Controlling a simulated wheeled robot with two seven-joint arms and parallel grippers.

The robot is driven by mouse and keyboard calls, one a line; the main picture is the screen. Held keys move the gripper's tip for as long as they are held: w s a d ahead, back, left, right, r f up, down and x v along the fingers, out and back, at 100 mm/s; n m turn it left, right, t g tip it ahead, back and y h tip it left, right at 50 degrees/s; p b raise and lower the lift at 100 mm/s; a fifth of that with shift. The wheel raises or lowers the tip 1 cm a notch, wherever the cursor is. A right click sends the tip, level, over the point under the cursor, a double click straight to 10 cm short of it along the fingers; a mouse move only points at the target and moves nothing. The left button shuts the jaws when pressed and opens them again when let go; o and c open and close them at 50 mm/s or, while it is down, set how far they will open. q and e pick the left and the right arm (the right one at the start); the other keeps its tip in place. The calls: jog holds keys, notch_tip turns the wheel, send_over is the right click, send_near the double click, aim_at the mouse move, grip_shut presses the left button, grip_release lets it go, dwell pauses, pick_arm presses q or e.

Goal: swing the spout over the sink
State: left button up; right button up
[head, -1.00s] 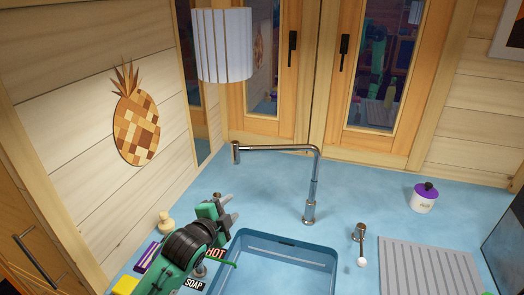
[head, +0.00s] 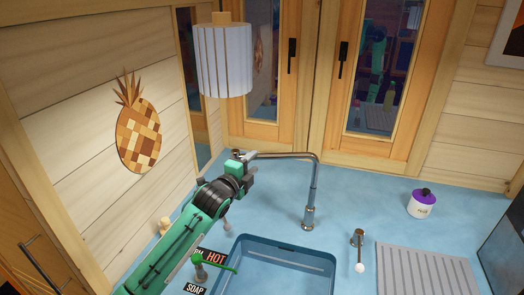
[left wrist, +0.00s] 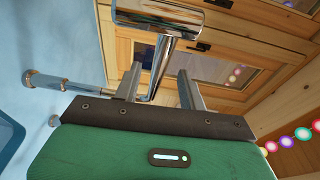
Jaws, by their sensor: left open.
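The chrome spout (head: 285,155) rises from its post on the blue counter behind the sink (head: 290,254) and reaches left, its end beyond the sink's left side. My left gripper (head: 243,166) is at the spout's outer end and partly hides it. In the left wrist view the open fingers (left wrist: 160,72) stand on either side of the spout's tube (left wrist: 162,60), with gaps visible. The spout's thick end (left wrist: 160,17) shows just past the fingertips. My right gripper is not in view.
A white lamp (head: 224,62) hangs above the left gripper. A small lever (head: 358,248), a ribbed drainboard (head: 425,265) and a purple-lidded jar (head: 421,204) stand to the right. A green lever (head: 218,262) and HOT and SOAP labels lie left of the sink.

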aim_at(257, 158)
pick_arm(q)
jog(key=p+x, duration=0.1)
jog(key=x, duration=0.3)
jog(key=shift+w+d+r+p, duration=0.1)
jog(key=shift+w+d+p, duration=0.1)
jog(key=shift+w+p, duration=0.1)
jog(key=shift+p+x, duration=0.3)
jog(key=shift+x, duration=0.75)
jog(key=shift+c, duration=0.5)
grip_shut()
